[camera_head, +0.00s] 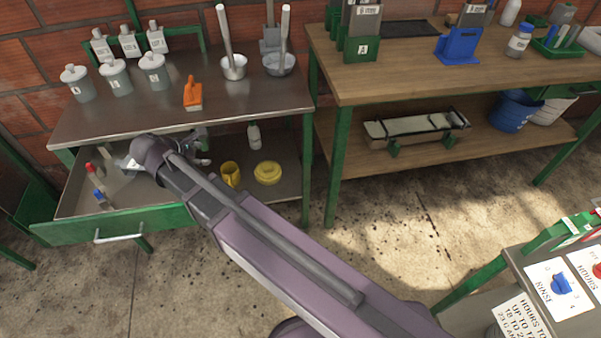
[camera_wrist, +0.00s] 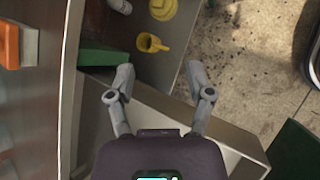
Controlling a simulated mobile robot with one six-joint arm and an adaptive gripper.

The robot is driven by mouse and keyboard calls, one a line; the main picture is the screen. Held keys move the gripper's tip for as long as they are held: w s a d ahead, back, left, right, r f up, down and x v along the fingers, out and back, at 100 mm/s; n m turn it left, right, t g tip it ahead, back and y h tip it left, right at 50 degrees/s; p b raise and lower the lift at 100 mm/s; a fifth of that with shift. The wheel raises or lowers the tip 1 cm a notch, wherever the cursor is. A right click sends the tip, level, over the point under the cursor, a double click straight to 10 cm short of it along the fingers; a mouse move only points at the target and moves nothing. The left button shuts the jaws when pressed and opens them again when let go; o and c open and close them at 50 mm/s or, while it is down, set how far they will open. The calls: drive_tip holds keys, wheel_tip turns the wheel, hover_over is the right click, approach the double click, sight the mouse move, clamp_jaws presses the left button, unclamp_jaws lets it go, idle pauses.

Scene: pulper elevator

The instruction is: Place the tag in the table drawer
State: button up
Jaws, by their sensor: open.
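The table drawer (camera_head: 150,218) is pulled open under the metal-topped table at the left, with a green front and a pale handle. My gripper (camera_wrist: 160,80) is open and empty in the wrist view, with the drawer's metal wall and inside beyond its fingers. In the head view my wrist hides part of the drawer. A pale flat piece (camera_head: 128,164) lies in the drawer just left of my wrist. It may be the tag, but it is too small to tell.
The drawer also holds a yellow cup (camera_head: 230,174), a yellow coil (camera_head: 268,173), a white bottle (camera_head: 254,136) and small red and blue items. An orange brush (camera_head: 193,94) and grey canisters (camera_head: 116,77) stand on the tabletop. The floor before the tables is clear.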

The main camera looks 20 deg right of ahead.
drive_tip(key=s+d+f+m+g+y, duration=0.1)
drive_tip(key=s+d+m+g+y, duration=0.1)
drive_tip(key=d+m, duration=0.4)
drive_tip(key=s+d+f+m+g+y, duration=0.2)
drive_tip(key=s+d+m, duration=0.3)
drive_tip(key=d, duration=0.7)
drive_tip(key=s+d+f+m+g+y, duration=0.2)
drive_tip(key=s+d+m, duration=0.1)
drive_tip(key=d+m, duration=0.5)
drive_tip(key=shift+s+d+f+m, duration=0.15)
drive_tip(key=shift+s+d+m, duration=0.2)
drive_tip(key=shift+d+m, duration=0.1)
drive_tip(key=shift+c, duration=0.7)
drive_tip(key=shift+a, duration=0.1)
